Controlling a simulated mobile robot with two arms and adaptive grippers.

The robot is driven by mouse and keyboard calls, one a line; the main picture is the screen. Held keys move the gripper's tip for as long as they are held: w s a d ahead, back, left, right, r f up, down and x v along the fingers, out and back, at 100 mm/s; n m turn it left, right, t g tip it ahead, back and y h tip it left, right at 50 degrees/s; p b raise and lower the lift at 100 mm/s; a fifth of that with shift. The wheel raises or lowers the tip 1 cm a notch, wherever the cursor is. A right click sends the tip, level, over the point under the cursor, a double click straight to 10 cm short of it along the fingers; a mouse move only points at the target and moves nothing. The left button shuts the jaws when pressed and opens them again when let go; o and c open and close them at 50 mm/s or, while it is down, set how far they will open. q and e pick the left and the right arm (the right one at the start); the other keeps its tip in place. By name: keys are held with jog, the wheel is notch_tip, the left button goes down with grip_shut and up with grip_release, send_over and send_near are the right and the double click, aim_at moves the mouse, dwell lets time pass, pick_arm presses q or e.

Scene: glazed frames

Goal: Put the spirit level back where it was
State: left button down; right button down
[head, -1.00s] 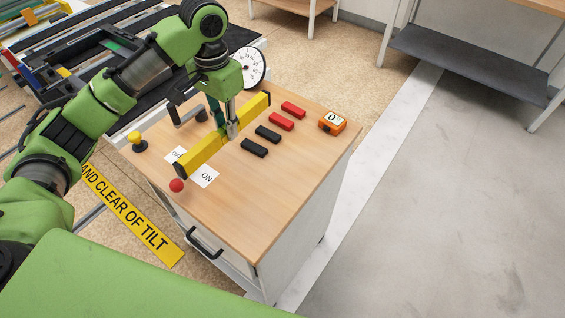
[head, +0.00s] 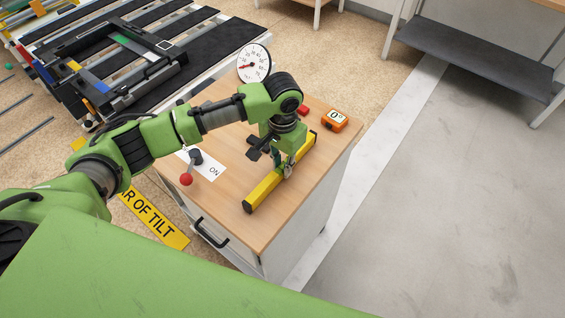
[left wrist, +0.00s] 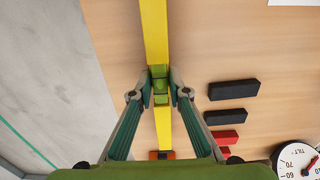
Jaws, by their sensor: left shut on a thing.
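The yellow spirit level (head: 264,191) with dark end caps is in my left gripper (head: 287,168), which is shut around its middle. The level lies lengthwise along the right side of the wooden cabinet top (head: 240,222), low over it; I cannot tell whether it touches. In the left wrist view the level (left wrist: 155,30) runs top to bottom between the fingers (left wrist: 160,92), near the top's edge. My right gripper is not in view.
An orange digital gauge (head: 335,121) sits at the far right corner. Black blocks (left wrist: 233,89) and red blocks (left wrist: 226,137) lie beside the level. A red-knobbed lever (head: 187,180) stands by an ON label (head: 214,171). A round dial (head: 254,63) is behind.

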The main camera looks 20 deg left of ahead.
pick_arm(q)
jog(key=shift+f, duration=0.25)
jog(key=c, duration=1.9)
grip_release()
